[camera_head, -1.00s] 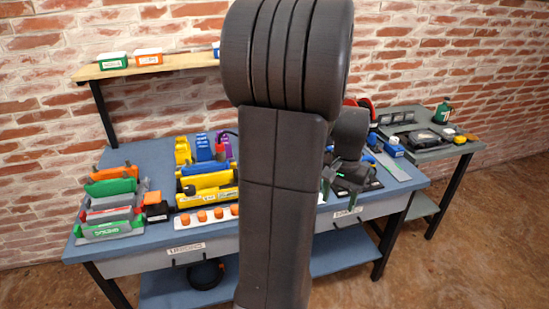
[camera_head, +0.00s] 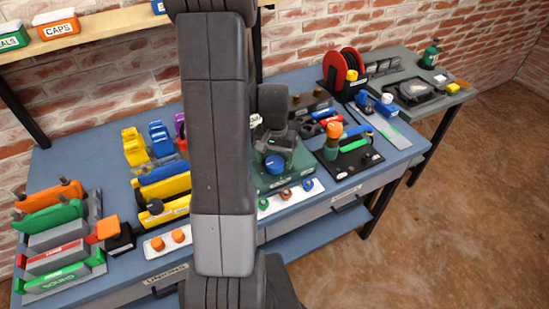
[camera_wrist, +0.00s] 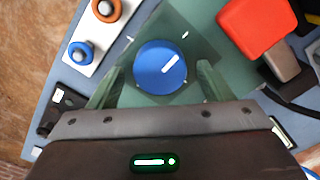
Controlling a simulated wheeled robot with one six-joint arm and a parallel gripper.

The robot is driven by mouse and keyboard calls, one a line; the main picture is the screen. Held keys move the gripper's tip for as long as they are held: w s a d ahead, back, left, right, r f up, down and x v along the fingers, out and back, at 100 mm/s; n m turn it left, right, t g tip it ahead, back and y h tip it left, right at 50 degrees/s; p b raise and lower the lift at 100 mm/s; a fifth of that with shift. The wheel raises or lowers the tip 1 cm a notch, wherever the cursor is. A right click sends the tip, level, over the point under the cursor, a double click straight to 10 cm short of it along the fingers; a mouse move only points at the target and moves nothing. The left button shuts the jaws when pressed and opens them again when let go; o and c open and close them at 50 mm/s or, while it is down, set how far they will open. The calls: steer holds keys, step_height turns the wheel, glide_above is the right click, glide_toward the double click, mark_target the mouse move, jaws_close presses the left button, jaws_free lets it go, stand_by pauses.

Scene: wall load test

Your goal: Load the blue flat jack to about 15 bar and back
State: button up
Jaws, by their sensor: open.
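In the wrist view a round blue knob (camera_wrist: 160,67) with a white pointer mark sits on a green panel (camera_wrist: 190,28). My gripper (camera_wrist: 160,72) is open, with one finger on each side of this knob; I cannot tell whether they touch it. In the head view the knob (camera_head: 275,164) shows on the green unit (camera_head: 292,180), below my dark wrist. A white strip (camera_head: 264,213) in front carries green, orange and blue small knobs. A blue slab (camera_head: 162,172) lies in a yellow rack; I cannot tell whether it is the flat jack. No pressure reading is legible.
A red pad or lever (camera_wrist: 258,28) is close by the right finger in the wrist view. A rack (camera_head: 65,283) of coloured slabs stands at left. A black-based tool stand (camera_head: 352,160) and a red reel (camera_head: 333,70) stand right. My arm hides the bench's middle.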

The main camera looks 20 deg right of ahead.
steer(key=shift+f, duration=0.25)
steer(key=c, duration=1)
